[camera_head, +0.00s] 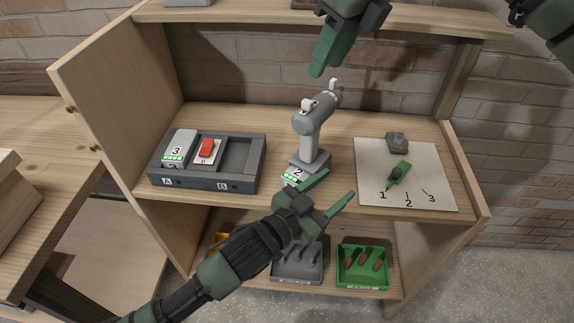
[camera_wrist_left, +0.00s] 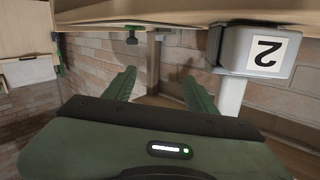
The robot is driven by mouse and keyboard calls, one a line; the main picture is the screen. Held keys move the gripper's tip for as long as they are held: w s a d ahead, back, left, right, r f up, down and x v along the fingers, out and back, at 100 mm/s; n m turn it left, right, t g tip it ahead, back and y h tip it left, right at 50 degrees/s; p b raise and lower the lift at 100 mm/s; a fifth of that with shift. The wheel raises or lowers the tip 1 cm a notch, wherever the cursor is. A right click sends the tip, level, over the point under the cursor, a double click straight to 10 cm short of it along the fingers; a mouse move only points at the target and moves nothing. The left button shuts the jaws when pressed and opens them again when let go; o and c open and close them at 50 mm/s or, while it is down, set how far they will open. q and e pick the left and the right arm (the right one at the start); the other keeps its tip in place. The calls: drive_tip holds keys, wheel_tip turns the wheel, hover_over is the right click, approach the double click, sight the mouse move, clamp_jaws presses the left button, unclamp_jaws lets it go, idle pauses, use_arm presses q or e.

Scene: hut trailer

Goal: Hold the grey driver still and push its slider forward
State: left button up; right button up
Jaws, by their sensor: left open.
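The grey driver (camera_head: 318,121) stands upright on the middle of the shelf, with a battery block marked 2 (camera_head: 293,178) at its foot. In the left wrist view, the block marked 2 (camera_wrist_left: 265,52) is upside down, right of the open fingers (camera_wrist_left: 160,90). My right gripper (camera_head: 319,70) hangs above and behind the driver, apart from it; its finger gap is not clear.
A grey dock (camera_head: 255,165) with bays A and B holds a block marked 3 (camera_head: 177,146) and a red switch (camera_head: 208,148). A white sheet (camera_head: 435,175) with a green pointer lies right. Grey (camera_head: 297,277) and green (camera_head: 362,284) trays stand below. Side panels bound the shelf.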

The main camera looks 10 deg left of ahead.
sight(304, 150)
use_arm(q)
drive_tip(key=w+a+r+n+t+y, duration=0.2)
drive_tip(key=a+r+n+t, duration=0.1)
drive_tip(key=a, duration=0.6)
drive_tip(key=shift+n, duration=0.3)
drive_tip(key=x, duration=0.7)
drive_tip(key=shift+w+a, duration=0.15)
drive_tip(key=shift+w, duration=0.4)
drive_tip(key=shift+f, duration=0.1)
clamp_jaws()
